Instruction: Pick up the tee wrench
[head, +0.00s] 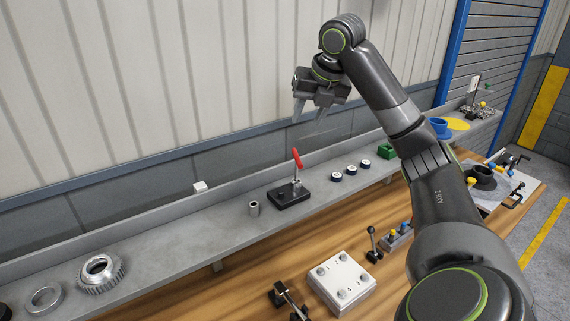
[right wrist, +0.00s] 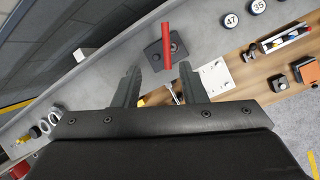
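The tee wrench (head: 298,158), with a red handle, stands upright in a black block (head: 289,195) on the grey shelf. In the right wrist view its red bar (right wrist: 167,45) shows from above, over the dark block, beyond the fingertips. My right gripper (head: 309,119) is open and empty, in the air above the shelf and over the wrench, apart from it. Its two fingers (right wrist: 158,68) also show spread in the right wrist view. My left gripper is in neither view.
A steel cylinder (head: 254,208) stands just left of the black block, and several round labelled pieces (head: 350,170) lie to its right. A gear (head: 101,273) lies far left. The wall runs close behind the shelf (head: 190,240). A white plate (head: 341,283) lies on the wooden bench in front.

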